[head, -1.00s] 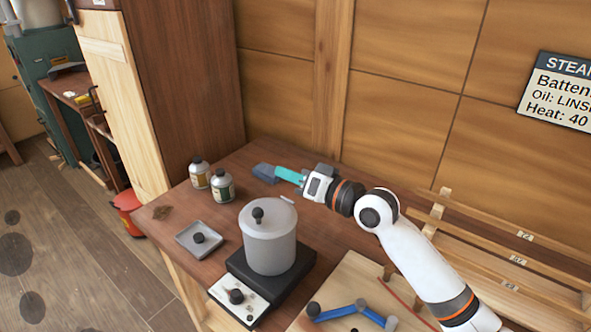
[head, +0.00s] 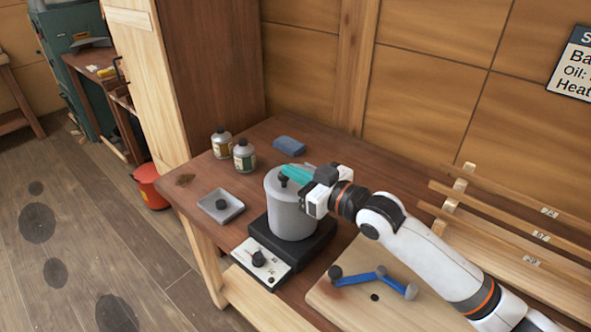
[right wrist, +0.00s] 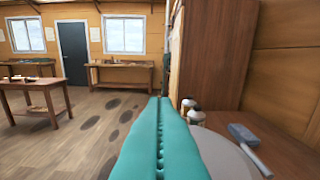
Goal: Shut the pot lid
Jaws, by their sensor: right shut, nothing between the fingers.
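The pot (head: 291,215) is a pale grey cylinder standing upright on a black hotplate (head: 318,241). Its lid (head: 272,184) lies flat across the top, with a dark knob (head: 283,181); my gripper hides its right side, and I cannot tell whether it is fully seated. My right gripper (head: 296,174) has teal fingers pressed together, empty, at the far right of the lid, close behind the knob. I cannot tell whether they touch the lid. In the right wrist view the grey lid (right wrist: 225,155) shows just right of the fingers. My left gripper is not in view.
Two bottles (head: 244,156) and a blue-grey block (head: 289,146) are behind the pot. A small tray (head: 232,214) is left of it. A board (head: 345,292) with a blue-handled tool (head: 365,277) lies at front right. Wooden racks (head: 500,225) stand right.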

